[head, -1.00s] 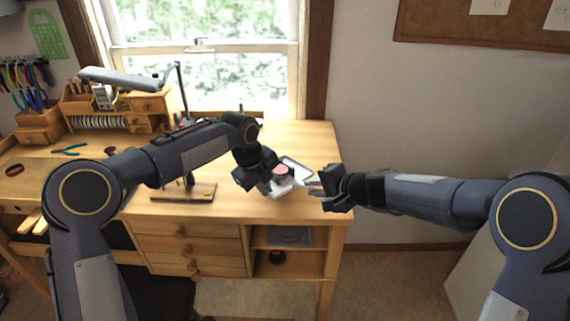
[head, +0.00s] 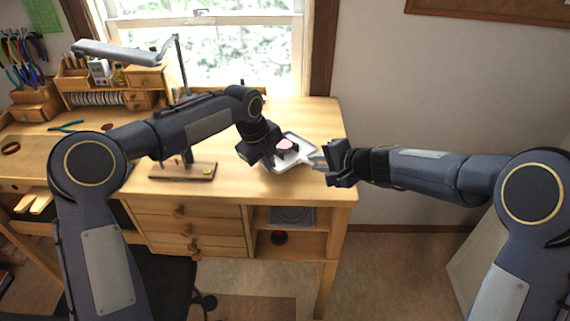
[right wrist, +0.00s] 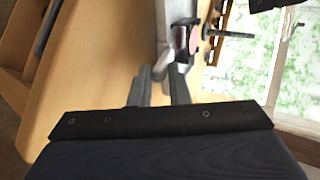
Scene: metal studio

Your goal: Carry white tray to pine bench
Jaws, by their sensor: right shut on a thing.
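The white tray (head: 304,150) is over the right end of the pine bench's top (head: 240,201). A pink round item (head: 287,145) with a dark part is on the tray. My right gripper (head: 318,163) comes from the right and is shut on the tray's near right edge. In the right wrist view its fingers (right wrist: 157,88) meet the grey-looking tray edge (right wrist: 172,60). My left gripper (head: 268,155) is at the tray's left side, and its fingers are hidden. I cannot tell whether the tray touches the bench top or is just above it.
A desk lamp (head: 183,172) stands left of my left gripper. Pliers (head: 66,127) and a small wooden organiser (head: 130,80) are further left. A window (head: 240,50) is behind. Shelves with dark items (head: 280,238) are below the bench top. Floor is clear right of the bench.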

